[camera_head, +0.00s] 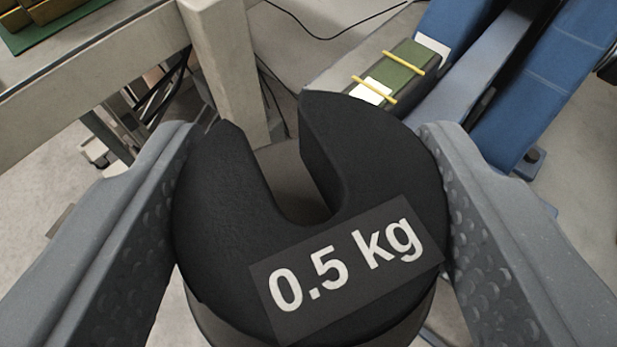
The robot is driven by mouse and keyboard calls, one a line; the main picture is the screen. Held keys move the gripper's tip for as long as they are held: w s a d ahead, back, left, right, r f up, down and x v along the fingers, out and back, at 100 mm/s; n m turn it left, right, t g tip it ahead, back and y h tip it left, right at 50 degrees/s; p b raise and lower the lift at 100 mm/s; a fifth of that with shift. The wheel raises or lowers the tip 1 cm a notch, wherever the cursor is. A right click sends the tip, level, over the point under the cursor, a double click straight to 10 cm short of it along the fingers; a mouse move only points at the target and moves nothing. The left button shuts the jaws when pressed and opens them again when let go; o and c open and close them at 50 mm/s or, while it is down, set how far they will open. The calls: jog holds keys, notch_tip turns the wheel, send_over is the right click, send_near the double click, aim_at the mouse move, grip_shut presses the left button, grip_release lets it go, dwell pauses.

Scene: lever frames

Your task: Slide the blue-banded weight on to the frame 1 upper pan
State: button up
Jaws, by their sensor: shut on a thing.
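A black slotted disc weight (250,240) marked "0.5 kg" fills the middle of the view. Its slot opens toward the top of the picture, away from me. No blue band shows on the faces that I can see. My gripper (312,172) is shut on the weight, one grey textured finger pressed to its left side and one to its right. A grey rounded surface (408,325) shows under the weight's lower edge; I cannot tell whether it touches the weight. I cannot make out the frame 1 upper pan; the weight hides what lies beneath it.
A pale grey post (228,65) stands beyond the slot and joins a beam (85,95) at the left. Blue beams (530,85) slope across the upper right. A green block with yellow bands (395,72) lies beside them. A thin black cable (335,36) crosses the top.

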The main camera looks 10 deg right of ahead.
jog(key=shift+f, duration=0.3)
dwell(0.4)
jog(key=o, duration=1.2)
